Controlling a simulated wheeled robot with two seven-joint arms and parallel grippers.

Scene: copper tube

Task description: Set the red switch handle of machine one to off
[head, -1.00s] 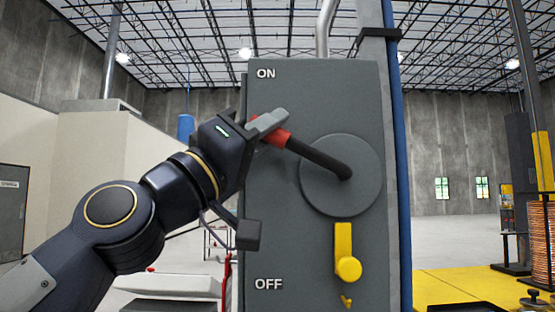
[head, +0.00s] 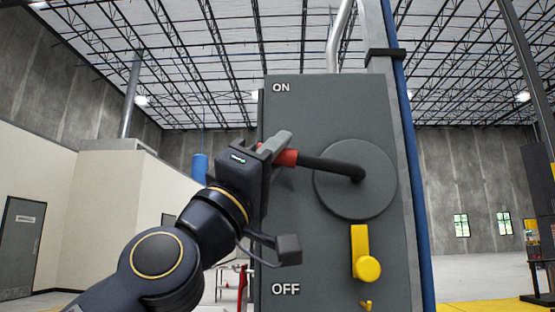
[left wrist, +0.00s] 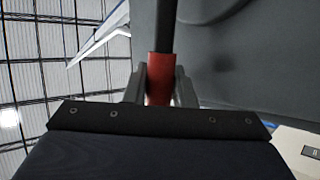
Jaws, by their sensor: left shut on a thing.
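The switch box (head: 300,222) is a tall grey panel with ON at the top and OFF at the bottom. Its handle is a black bar (head: 330,165) with a red grip (head: 286,157), set on a round grey disc (head: 352,195). The bar points left from the disc and tilts slightly up, between the two labels. My left gripper (head: 276,148) is shut on the red grip at the panel's left edge. In the left wrist view the red grip (left wrist: 161,78) sits between the two grey fingers. My right gripper is not in view.
A yellow latch (head: 362,250) sticks out of the panel below the disc. A blue pipe (head: 414,180) and a grey post run along the panel's right side. Open floor lies to the right. A beige wall stands at the left.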

